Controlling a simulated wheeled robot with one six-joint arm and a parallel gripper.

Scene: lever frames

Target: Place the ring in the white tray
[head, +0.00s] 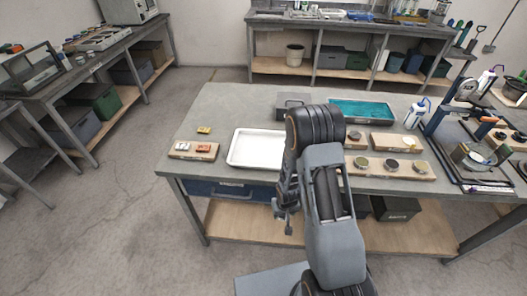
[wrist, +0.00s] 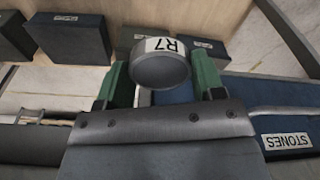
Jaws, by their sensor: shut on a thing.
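The ring, a grey round piece with a white label reading R7 (wrist: 160,68), is held between the green fingers of my gripper (wrist: 162,85) in the wrist view. My gripper is shut on it. In the head view my gripper (head: 285,212) hangs in front of the table's front edge, below the tabletop, and the ring cannot be made out there. The white tray (head: 236,161) lies on the tabletop left of my arm. Its visible inside is empty, and my arm hides its right end.
A teal tray (head: 362,112) and a bottle (head: 416,113) are behind. A blue drawer (head: 230,190) and dark boxes (head: 396,209) are below the tabletop.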

